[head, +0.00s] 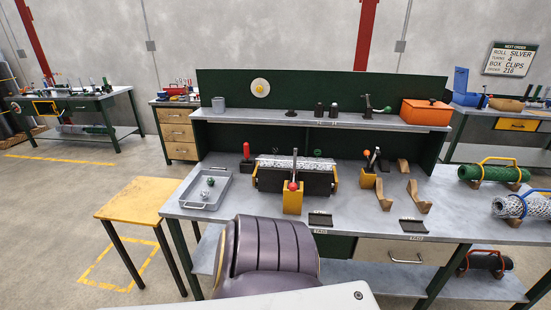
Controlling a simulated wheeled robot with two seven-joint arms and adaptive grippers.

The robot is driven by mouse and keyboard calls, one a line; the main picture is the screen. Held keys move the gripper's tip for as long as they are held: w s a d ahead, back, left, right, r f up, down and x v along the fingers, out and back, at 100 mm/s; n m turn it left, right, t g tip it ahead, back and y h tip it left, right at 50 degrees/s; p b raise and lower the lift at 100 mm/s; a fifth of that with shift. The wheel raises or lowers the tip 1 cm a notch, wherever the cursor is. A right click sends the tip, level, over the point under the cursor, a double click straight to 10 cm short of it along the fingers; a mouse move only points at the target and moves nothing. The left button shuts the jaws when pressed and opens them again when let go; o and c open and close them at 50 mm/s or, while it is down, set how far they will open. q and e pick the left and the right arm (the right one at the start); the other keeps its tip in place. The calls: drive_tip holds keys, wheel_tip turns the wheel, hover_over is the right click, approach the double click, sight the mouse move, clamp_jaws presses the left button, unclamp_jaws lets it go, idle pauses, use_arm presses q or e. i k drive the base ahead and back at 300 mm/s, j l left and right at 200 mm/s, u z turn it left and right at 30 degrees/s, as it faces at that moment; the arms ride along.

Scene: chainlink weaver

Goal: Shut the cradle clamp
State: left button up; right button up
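A dark cradle (294,182) with yellow ends sits at the middle of the grey workbench (345,208). A silver mesh roll (275,162) lies across the cradle, its pattern showing along the top. At the cradle's front stands a yellow block (292,203). A thin upright lever with a red knob (293,186) rises in front of the roll. I cannot tell for sure which part is the clamp, or how far it is open. Neither of my grippers is in view.
A grey tray (184,205) with small shiny parts lies to the left. A yellow tool stand (367,180), wooden supports (418,197) and a green roll (490,173) are to the right. The raised shelf holds an orange box (425,112). A dark ribbed shape (268,250) hides the bench's lower front.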

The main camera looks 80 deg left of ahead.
sight(293, 187)
drive_tip(key=u, duration=2.5)
